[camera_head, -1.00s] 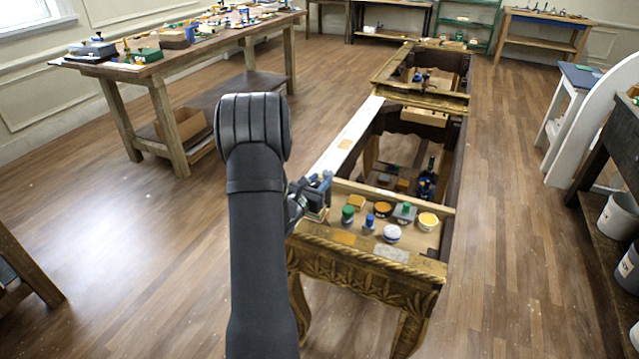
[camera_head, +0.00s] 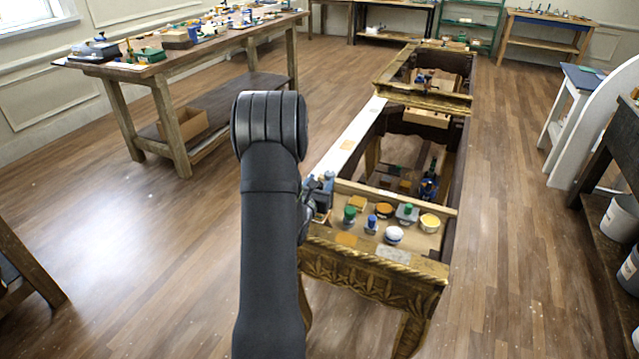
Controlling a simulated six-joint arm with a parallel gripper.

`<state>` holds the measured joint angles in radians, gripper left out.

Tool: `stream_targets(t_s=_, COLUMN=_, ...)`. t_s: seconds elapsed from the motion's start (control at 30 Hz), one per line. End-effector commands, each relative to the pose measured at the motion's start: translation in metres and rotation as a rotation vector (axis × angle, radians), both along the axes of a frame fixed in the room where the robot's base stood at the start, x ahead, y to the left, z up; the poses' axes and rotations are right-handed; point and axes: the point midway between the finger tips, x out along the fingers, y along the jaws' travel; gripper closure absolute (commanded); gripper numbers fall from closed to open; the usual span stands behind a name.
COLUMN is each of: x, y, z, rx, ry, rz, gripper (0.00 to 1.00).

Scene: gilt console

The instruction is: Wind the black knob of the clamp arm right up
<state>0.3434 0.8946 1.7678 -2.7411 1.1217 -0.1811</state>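My dark arm rises across the middle of the head view, and its forearm hides most of my gripper (camera_head: 308,208). Only a dark sliver shows at the left front corner of the gilt console (camera_head: 370,272). A blue-grey clamp-like device (camera_head: 322,190) stands at that corner, right beside the sliver. Its black knob cannot be made out, and I cannot tell whether my gripper touches it. Whether the fingers are open or shut is hidden.
On the console's front top stand a green-topped piece (camera_head: 349,214), a blue-topped piece (camera_head: 371,224), a white round pot (camera_head: 393,235) and a yellow-topped pot (camera_head: 430,222). A blue and green device (camera_head: 429,184) stands inside the frame. A cluttered workbench (camera_head: 150,68) is at left.

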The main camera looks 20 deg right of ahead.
Motion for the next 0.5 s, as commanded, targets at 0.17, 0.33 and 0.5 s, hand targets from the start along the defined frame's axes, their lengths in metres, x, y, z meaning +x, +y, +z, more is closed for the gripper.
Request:
stream_targets(t_s=0.17, x=0.0, y=0.0, z=0.001, rx=-0.001, ry=-0.002, rz=0.0, gripper=0.47)
stream_targets(t_s=0.33, x=-0.001, y=0.001, z=0.001, rx=-0.001, ry=-0.002, rz=0.0, gripper=0.47)
stream_targets(t_s=0.5, x=-0.016, y=0.015, z=0.0, rx=-0.001, ry=0.001, rz=0.002, gripper=0.47)
